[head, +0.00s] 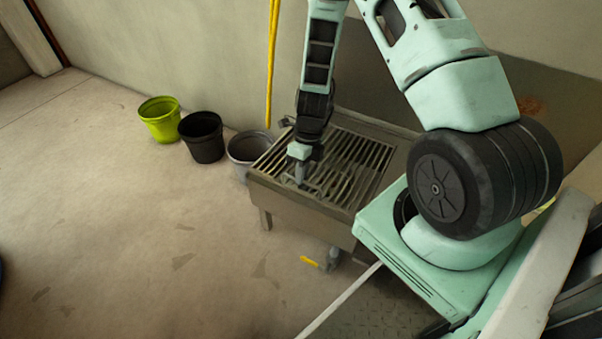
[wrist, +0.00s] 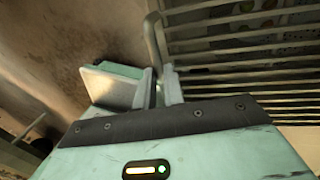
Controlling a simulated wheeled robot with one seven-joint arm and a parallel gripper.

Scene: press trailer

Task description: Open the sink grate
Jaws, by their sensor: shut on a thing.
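The sink grate (head: 352,152) is a set of parallel metal bars lying over the top of a low metal sink (head: 300,208). It looks flat on the sink in the head view. In the wrist view its bars (wrist: 240,55) fill the upper right. My gripper (head: 301,178) is at the grate's front left part, pointing down. In the wrist view my gripper (wrist: 160,88) is shut on a bent metal handle (wrist: 153,38) at the grate's edge. The exact contact between the fingers is partly hidden.
A green bucket (head: 160,118), a black bucket (head: 202,136) and a grey bucket (head: 248,148) stand along the wall left of the sink. A yellow pole (head: 271,60) rises behind. A small yellow item (head: 309,262) is low by the sink. The floor at left is clear.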

